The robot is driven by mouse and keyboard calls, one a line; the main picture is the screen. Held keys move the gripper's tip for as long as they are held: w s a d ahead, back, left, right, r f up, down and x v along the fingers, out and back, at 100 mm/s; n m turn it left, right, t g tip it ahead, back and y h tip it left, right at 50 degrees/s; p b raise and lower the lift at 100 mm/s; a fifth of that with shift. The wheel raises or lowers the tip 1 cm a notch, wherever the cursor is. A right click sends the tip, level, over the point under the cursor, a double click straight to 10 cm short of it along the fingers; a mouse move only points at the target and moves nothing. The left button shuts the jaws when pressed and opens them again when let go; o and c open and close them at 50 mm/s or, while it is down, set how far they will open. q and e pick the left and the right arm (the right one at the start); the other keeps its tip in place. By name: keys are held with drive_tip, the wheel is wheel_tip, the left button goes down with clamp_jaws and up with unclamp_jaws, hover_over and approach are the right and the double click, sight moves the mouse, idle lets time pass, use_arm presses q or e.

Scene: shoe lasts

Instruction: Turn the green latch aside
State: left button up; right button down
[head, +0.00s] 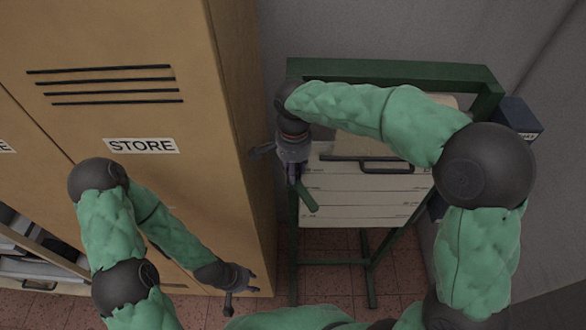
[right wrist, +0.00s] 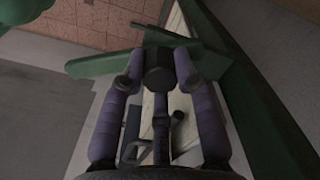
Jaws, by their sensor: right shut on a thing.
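The green latch (head: 308,197) is a short green bar at the left front post of the green stand. It slants down to the right across the edge of the pale drawer fronts. In the right wrist view the latch (right wrist: 100,65) lies crosswise, with a dark faceted knob (right wrist: 158,75) on it. My right gripper (head: 294,178) is shut on this knob, one finger on each side, as the right wrist view shows (right wrist: 157,76). It partly hides the latch's upper end in the head view. My left gripper (head: 242,291) hangs empty and open low before the locker, away from the latch.
The green stand (head: 400,68) holds pale drawers (head: 365,197) with a dark handle (head: 385,168). A tan locker labelled STORE (head: 195,60) stands close on the left. A dark blue box (head: 518,117) is at the stand's right. Grey walls enclose the back and right.

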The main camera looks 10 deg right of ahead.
drive_tip(key=shift+w+d+r, duration=0.15)
drive_tip(key=shift+w+r, duration=0.1)
drive_tip(key=shift+w, duration=0.05)
drive_tip(key=c, duration=1.1)
unclamp_jaws()
drive_tip(key=shift+o, duration=0.8)
drive_tip(key=shift+w+d+f, duration=0.15)
drive_tip(key=shift+f, duration=0.05)
drive_tip(key=shift+r, duration=0.15)
wheel_tip(320, 180, up, 12)
drive_tip(key=shift+f, duration=0.2)
